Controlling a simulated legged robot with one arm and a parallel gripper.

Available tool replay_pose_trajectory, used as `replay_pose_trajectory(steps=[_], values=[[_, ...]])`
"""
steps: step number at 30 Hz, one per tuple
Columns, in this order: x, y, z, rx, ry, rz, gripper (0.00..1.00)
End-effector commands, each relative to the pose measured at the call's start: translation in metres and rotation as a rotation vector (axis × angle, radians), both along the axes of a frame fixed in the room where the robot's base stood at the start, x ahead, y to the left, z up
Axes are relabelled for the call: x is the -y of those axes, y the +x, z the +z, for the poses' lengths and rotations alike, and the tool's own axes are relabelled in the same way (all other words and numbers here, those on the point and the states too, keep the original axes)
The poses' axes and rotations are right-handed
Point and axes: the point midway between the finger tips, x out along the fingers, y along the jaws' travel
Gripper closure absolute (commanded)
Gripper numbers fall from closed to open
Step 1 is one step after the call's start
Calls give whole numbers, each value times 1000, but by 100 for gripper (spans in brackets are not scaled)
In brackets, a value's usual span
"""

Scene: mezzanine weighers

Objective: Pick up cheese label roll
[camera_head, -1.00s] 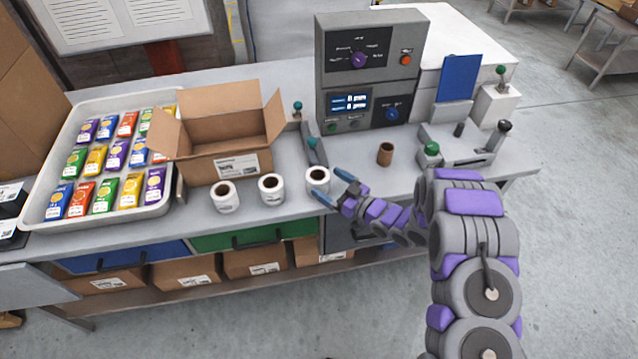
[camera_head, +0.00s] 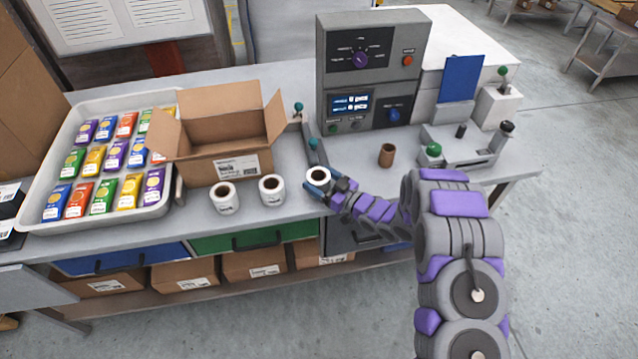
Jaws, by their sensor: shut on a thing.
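Three white label rolls with dark cores stand near the front edge of the grey bench. The left roll (camera_head: 224,198) and the middle roll (camera_head: 271,189) stand free. My gripper (camera_head: 318,183) is shut on the right roll (camera_head: 318,175), its blue fingers on either side of it. The roll looks upright and at bench height; I cannot tell whether it still touches the bench. The print on the labels is too small to read, so I cannot tell which roll is the cheese one.
An open cardboard box (camera_head: 229,171) stands behind the rolls. A white tray (camera_head: 52,215) of colourful packets is at the left. A grey control machine (camera_head: 337,60) stands behind my gripper. A brown cup (camera_head: 387,155) is to the right, with bare bench around it.

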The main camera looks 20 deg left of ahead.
Motion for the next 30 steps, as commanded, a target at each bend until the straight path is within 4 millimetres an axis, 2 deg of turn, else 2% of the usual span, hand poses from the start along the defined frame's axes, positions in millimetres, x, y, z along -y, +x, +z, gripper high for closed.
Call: replay_pose_trajectory(steps=[1, 6, 16, 20, 24, 25, 30], values=[[0, 0, -1, 0, -1, 1, 42], [0, 0, -1, -2, -2, 1, 57], [1, 0, 3, -2, -2, 1, 57], [1, 0, 16, 1, 0, 1, 57], [1, 0, 38, 4, 1, 0, 57], [2, -1, 42, 2, 0, 0, 57], [26, -31, 40, -6, -2, -2, 57]])
